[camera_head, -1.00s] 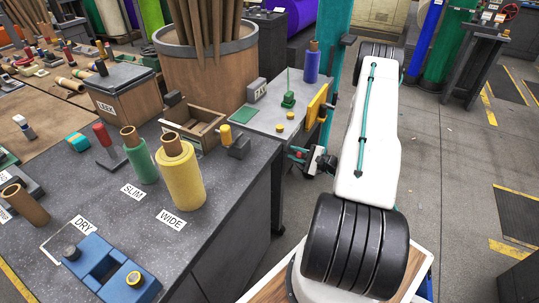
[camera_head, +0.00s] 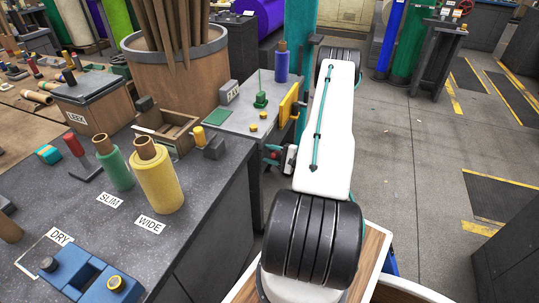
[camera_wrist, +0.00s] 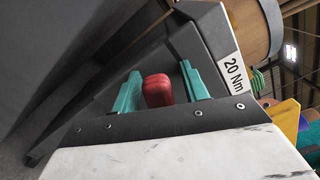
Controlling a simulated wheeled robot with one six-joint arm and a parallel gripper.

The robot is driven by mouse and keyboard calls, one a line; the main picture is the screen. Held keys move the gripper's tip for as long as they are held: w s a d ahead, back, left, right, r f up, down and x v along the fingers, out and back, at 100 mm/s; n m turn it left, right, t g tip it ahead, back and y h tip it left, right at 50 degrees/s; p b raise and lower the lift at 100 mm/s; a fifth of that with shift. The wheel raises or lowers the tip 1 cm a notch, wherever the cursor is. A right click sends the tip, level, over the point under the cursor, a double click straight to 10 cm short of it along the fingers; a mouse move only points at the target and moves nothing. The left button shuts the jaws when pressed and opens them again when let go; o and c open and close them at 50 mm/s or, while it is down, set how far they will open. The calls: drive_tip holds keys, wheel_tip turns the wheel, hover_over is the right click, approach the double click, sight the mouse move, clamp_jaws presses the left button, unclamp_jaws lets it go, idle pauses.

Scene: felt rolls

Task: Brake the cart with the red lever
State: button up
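The cart (camera_head: 228,116) is a small grey-topped table on casters, beside the larger workbench. A red lever knob (camera_wrist: 158,90) shows in the wrist view, in front of a dark panel with a "20 Nm" label. My gripper (camera_wrist: 160,88) has its two teal fingers on either side of the knob, with gaps visible, so it is open around it. In the head view my gripper (camera_head: 274,156) is low at the cart's right side, partly hidden by my arm. A small red patch shows there, and the lever's base is hidden.
The cart carries a blue roll (camera_head: 282,62), a green spindle (camera_head: 261,99) and a yellow panel (camera_head: 288,104). The grey workbench (camera_head: 200,215) stands left with a yellow roll (camera_head: 158,180), a green roll (camera_head: 115,165) and another red-handled piece (camera_head: 74,145). Open floor (camera_head: 415,180) lies right.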

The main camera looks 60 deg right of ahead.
drive_tip(key=shift+s, duration=0.1)
drive_tip(key=v, duration=0.7)
drive_tip(key=shift+s, duration=0.4)
idle(0.4)
